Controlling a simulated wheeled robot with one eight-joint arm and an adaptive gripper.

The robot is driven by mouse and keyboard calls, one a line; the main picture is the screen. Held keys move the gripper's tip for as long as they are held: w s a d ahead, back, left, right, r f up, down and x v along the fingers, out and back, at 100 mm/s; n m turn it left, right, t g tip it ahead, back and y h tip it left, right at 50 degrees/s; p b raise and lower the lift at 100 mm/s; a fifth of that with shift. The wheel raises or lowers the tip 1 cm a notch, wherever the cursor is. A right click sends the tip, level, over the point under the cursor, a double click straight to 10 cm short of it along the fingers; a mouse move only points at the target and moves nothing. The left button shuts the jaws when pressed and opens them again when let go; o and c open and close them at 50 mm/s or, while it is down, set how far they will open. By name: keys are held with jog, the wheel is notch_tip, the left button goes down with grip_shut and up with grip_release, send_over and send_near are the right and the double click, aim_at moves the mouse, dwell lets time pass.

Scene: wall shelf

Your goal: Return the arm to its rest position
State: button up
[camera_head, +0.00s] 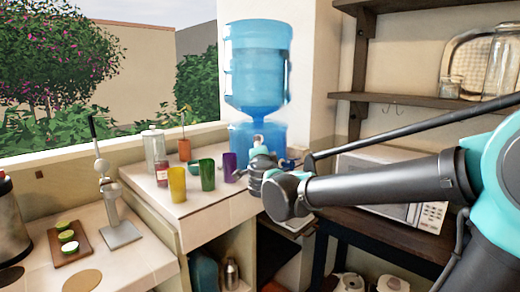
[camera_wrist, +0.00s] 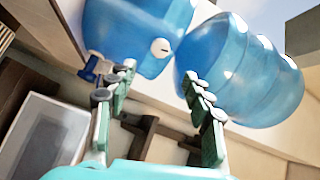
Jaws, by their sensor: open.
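My arm reaches in from the right in the head view, and my gripper (camera_head: 262,152) is at its far end, in front of the blue water dispenser (camera_head: 258,70). The gripper's fingers are small and partly hidden there by the wrist. In the wrist view my gripper (camera_wrist: 160,88) shows two green fingers spread apart with nothing between them. The blue water bottles (camera_wrist: 240,70) of the dispenser appear tilted beyond the fingertips. I cannot tell the exact gap between gripper and dispenser.
Yellow (camera_head: 177,185), green (camera_head: 207,174) and purple (camera_head: 229,167) cups stand on the tiled counter (camera_head: 190,208) left of my gripper. A microwave (camera_head: 432,214) sits behind and below my arm. Wall shelves (camera_head: 400,100) hang above it. A lever press (camera_head: 112,205) stands at left.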

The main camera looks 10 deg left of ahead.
jog(key=s+d+f+n+g+y, duration=0.1)
jog(key=s+d+f+n+g, duration=0.3)
jog(key=f, duration=0.4)
jog(key=s+d+f+n+g+y, duration=0.1)
jog(key=s+d+f+n+y, duration=0.15)
jog(key=d+f+n, duration=0.35)
jog(key=s+d+f+n+g, duration=0.1)
jog(key=s+f+n+g, duration=0.3)
jog(key=f, duration=0.5)
jog(key=s+d+f+g+h, duration=0.4)
jog(key=s+d+f+h, duration=0.1)
jog(key=s+d+f, duration=0.9)
jog(key=shift+s+d+m+g+h, duration=0.35)
jog(key=shift+s+d, duration=0.3)
jog(key=shift+d, duration=0.55)
